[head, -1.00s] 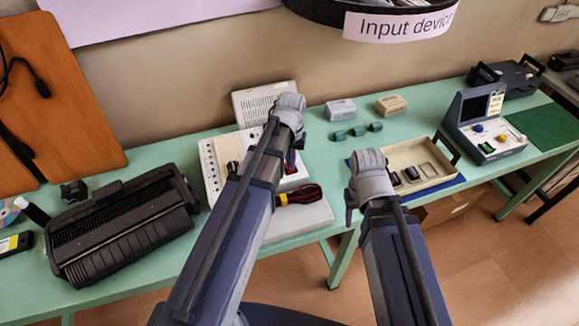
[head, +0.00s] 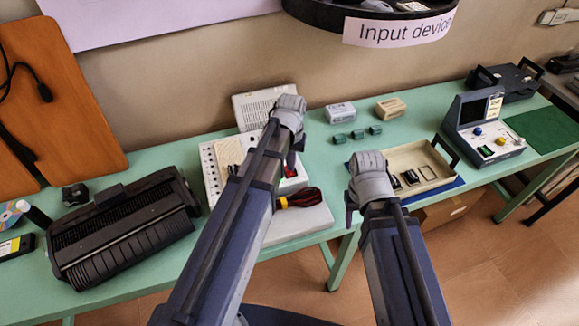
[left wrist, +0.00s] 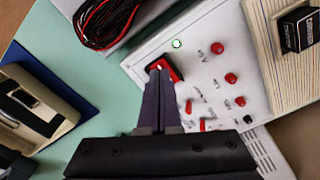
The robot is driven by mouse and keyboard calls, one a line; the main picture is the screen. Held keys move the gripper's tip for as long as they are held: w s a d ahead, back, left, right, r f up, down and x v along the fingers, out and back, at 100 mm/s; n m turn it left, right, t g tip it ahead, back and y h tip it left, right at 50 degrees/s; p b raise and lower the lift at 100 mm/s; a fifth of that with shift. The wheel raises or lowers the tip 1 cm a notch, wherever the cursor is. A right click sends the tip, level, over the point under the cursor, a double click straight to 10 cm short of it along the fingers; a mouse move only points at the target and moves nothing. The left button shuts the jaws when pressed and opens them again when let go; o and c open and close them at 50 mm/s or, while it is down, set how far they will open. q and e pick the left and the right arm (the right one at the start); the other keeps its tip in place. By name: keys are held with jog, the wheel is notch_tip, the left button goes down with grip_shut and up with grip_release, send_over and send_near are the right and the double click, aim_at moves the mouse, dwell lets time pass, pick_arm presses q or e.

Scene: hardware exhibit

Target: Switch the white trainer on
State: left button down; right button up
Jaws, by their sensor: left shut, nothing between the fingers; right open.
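The white trainer (head: 209,171) lies on the green bench, partly hidden behind my left arm in the head view. In the left wrist view its white panel (left wrist: 205,90) carries red knobs, a red rocker switch (left wrist: 168,67) in a dark frame and a small green indicator (left wrist: 177,43) that looks lit. My left gripper (left wrist: 158,75) is shut and empty, with its fingertips at the rocker switch, covering part of it. I cannot tell if they touch. In the head view my left gripper (head: 294,158) is over the trainer. My right gripper (head: 351,208) is open and empty near the beige tray.
A bundle of red and black wires (head: 301,197) lies on a pale case beside the trainer. A beige tray (head: 408,155) is to the right, a black printer-like machine (head: 120,232) to the left. Small green blocks (head: 357,134) and a grey-blue console (head: 484,128) stand farther right.

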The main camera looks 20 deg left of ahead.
aim_at(291, 174)
pick_arm(q)
notch_tip(291, 174, up, 5)
jog(key=p, duration=0.4)
jog(key=shift+r+p, duration=0.2)
jog(key=shift+p, duration=0.15)
jog(key=s+d+m+y, duration=0.1)
jog(key=s+d+m, duration=0.3)
jog(key=s+d, duration=0.6)
jog(key=s, duration=0.4)
jog(key=shift+s+d+m, duration=0.15)
jog(key=shift+d+m, duration=0.1)
jog(key=shift+m, duration=0.05)
